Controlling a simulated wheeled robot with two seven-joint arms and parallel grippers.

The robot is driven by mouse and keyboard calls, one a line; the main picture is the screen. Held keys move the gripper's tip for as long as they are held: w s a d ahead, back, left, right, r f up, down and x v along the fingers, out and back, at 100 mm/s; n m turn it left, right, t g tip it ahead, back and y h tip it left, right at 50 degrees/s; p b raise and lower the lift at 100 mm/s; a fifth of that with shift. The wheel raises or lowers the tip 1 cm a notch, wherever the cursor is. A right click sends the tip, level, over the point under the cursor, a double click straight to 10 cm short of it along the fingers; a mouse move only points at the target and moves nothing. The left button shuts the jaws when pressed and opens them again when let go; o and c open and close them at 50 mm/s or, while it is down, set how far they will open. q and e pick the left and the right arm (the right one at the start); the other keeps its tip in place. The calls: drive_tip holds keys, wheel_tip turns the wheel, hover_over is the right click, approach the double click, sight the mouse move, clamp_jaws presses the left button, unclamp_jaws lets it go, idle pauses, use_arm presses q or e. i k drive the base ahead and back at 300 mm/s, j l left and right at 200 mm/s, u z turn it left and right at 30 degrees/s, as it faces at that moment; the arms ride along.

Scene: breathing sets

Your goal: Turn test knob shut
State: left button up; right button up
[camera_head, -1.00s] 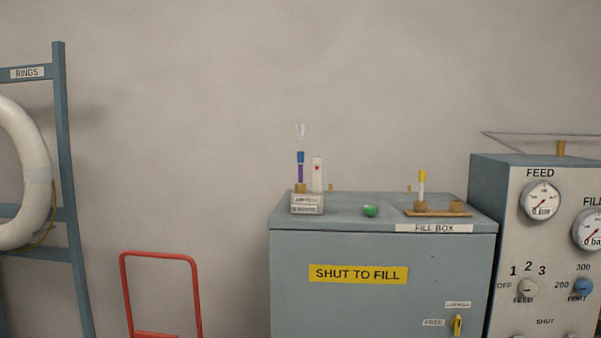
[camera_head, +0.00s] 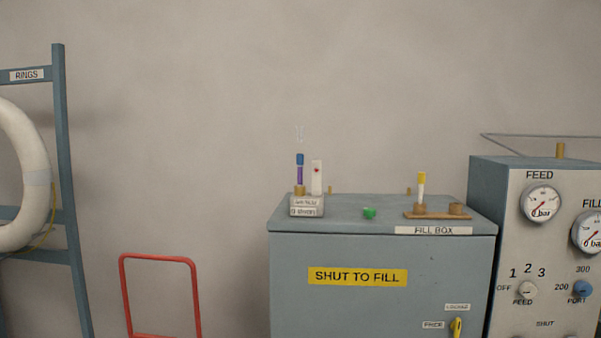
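No knob in view carries a label that I can read as "test". A small grey block (camera_head: 307,207) with two labels too small to read sits at the back left of the fill box top. A tube with a blue top and purple body (camera_head: 300,173) stands upright at this block in a brass-coloured fitting (camera_head: 299,191). A faint pale wisp (camera_head: 299,134) shows above the tube. A white card with a red mark (camera_head: 317,176) stands beside it. A green knob-like piece (camera_head: 369,213) is on the box top, right of the block. Neither of my grippers is in view.
The grey fill box (camera_head: 340,247) has a yellow latch (camera_head: 456,327) low on its front. A yellow-capped tube (camera_head: 421,187) stands on a wooden holder (camera_head: 437,216). A gauge panel (camera_head: 520,250) is at right, a red hand-truck frame (camera_head: 159,258) and ring rack (camera_head: 64,150) at left.

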sight(369, 212)
drive_tip(key=l+z, duration=0.15)
drive_tip(key=l, duration=0.3)
drive_tip(key=l+z, duration=0.2)
drive_tip(key=l, duration=0.2)
drive_tip(key=i+l+z, duration=0.15)
drive_tip(key=l, duration=0.3)
drive_tip(key=l+z, duration=0.15)
drive_tip(key=l, duration=0.25)
drive_tip(key=i+l+z, duration=0.2)
drive_tip(key=l, duration=0.2)
